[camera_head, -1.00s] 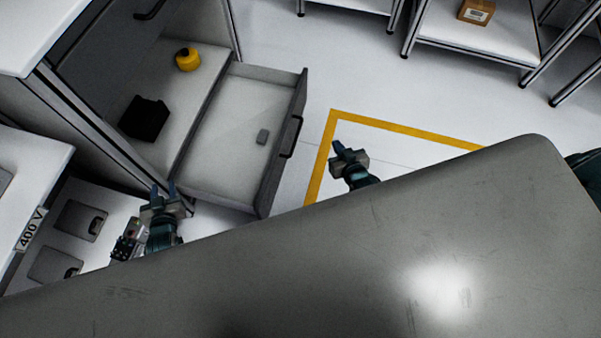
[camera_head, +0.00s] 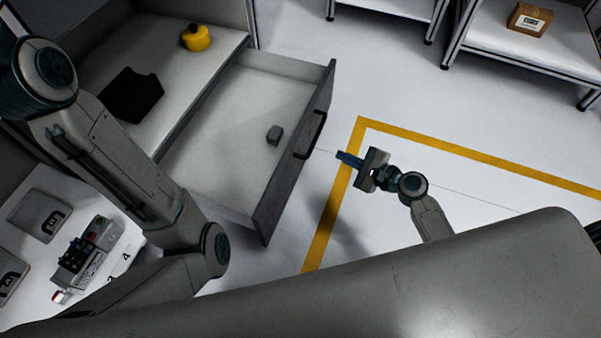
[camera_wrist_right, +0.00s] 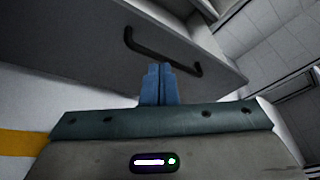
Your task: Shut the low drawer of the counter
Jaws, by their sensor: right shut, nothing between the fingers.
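The low drawer (camera_head: 225,130) of the counter is pulled out, with its grey front panel (camera_head: 292,165) facing right. A black bar handle (camera_head: 312,134) is on that panel. My right gripper (camera_head: 340,155) is shut and empty, to the right of the panel and apart from it, pointing toward the handle. In the right wrist view, its blue fingers (camera_wrist_right: 159,84) are together, with the handle (camera_wrist_right: 160,52) and panel just beyond them. My left arm crosses the left side of the head view; its gripper cannot be made out.
A yellow container (camera_head: 196,38) and a black object (camera_head: 131,95) are on the counter's shelf. Yellow floor tape (camera_head: 480,157) runs at right. A shelf with a cardboard box (camera_head: 529,18) stands at the back right.

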